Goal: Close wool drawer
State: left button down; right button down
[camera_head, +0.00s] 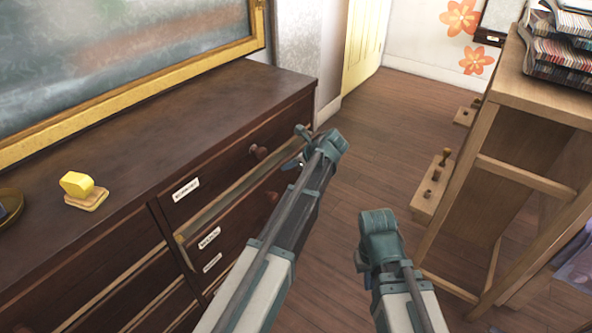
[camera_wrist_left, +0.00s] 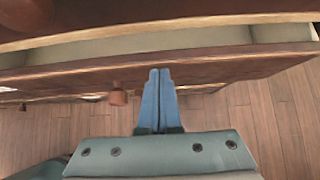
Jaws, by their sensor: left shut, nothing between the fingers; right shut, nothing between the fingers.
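A dark wooden dresser (camera_head: 130,115) has several drawers with white labels too small to read. One drawer (camera_head: 222,202) stands partly open, its pale inside showing as a strip; I cannot read whether it is the wool drawer. In the left wrist view an open drawer's front (camera_wrist_left: 215,72) and pale inside (camera_wrist_left: 190,42) cross the picture. My left gripper (camera_head: 303,133) is at the dresser's right front. Its shut, empty fingers (camera_wrist_left: 159,78) overlap the drawer front, right of a round knob (camera_wrist_left: 118,96); contact is unclear. My right gripper (camera_head: 378,222) is shut and empty over the floor.
A yellow block on a wooden base (camera_head: 80,190) sits on the dresser top, below a gold-framed board (camera_head: 110,45). Wooden floor (camera_head: 385,130) lies open between the dresser and the rack.

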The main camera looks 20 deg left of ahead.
aim_at(279, 164)
pick_arm(q)
jog(key=shift+a, duration=0.2)
